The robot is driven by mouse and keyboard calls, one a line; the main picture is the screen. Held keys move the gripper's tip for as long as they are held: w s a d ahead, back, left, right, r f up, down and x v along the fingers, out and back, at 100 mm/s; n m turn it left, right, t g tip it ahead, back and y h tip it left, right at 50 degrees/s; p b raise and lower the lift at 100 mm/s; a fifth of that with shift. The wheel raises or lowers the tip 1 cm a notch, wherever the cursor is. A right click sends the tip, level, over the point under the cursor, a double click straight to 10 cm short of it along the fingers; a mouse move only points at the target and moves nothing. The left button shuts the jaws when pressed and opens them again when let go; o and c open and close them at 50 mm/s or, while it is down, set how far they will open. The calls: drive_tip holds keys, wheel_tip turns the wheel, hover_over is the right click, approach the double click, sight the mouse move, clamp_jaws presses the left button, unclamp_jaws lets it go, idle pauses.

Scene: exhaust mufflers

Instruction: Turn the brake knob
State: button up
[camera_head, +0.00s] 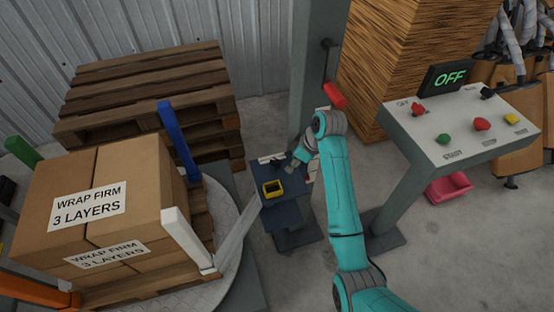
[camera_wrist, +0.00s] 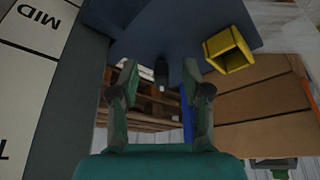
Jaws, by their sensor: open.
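A small dark knob with a pale mark (camera_wrist: 161,73) stands on the blue-grey top of a low stand (camera_head: 294,214). I see no readable brake label on it. In the wrist view it shows between the two fingers of my gripper (camera_wrist: 158,84), with a gap on each side. My gripper (camera_head: 292,164) is open and empty over the back part of the stand. In the head view my gripper and wrist partly hide the knob area.
A yellow open box (camera_head: 273,188) sits on the stand beside the knob. A red-handled crank (camera_head: 334,95) hangs on the column behind. A control panel (camera_head: 462,128) with an OFF display (camera_head: 450,78) stands right. A "MID" label (camera_wrist: 40,17) shows left in the wrist view.

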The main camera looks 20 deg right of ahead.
sight(277, 161)
drive_tip(key=w+a, duration=0.3)
drive_tip(key=shift+w+a, duration=0.25)
drive_tip(key=shift+x, duration=0.95)
drive_tip(key=shift+w+a+f, duration=0.2)
drive_tip(key=shift+f, duration=0.3)
clamp_jaws()
